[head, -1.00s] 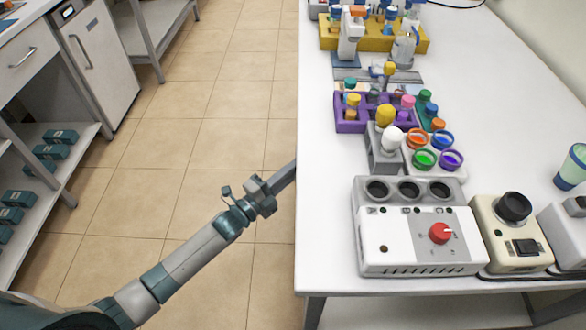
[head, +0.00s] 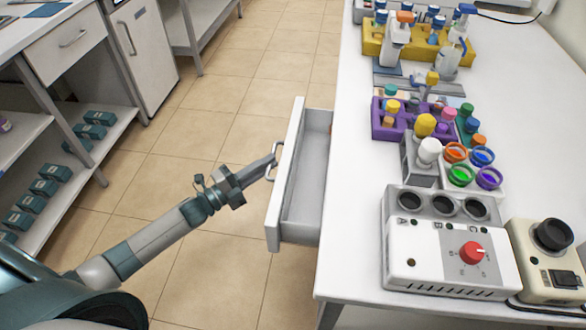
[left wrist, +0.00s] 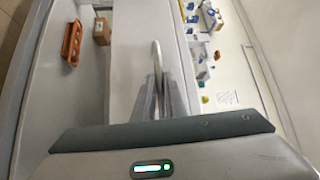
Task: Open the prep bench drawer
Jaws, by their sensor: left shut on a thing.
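The prep bench drawer (head: 305,185) is pulled out from the left side of the white bench (head: 535,120). Its grey inside shows. Its metal bow handle (head: 279,147) is on the front panel. My left gripper (head: 272,164) is shut on the handle from the left. In the left wrist view, the fingers (left wrist: 158,95) close around the handle (left wrist: 156,60), and the open drawer (left wrist: 85,95) lies to the left of it. My right gripper is not in view.
An orange rack (left wrist: 72,42) and a brown box (left wrist: 102,30) are inside the drawer. On the bench stand a white device with a red knob (head: 455,260), a purple rack (head: 385,130) and a yellow rack (head: 372,48). The tiled floor (head: 250,110) left of the drawer is clear.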

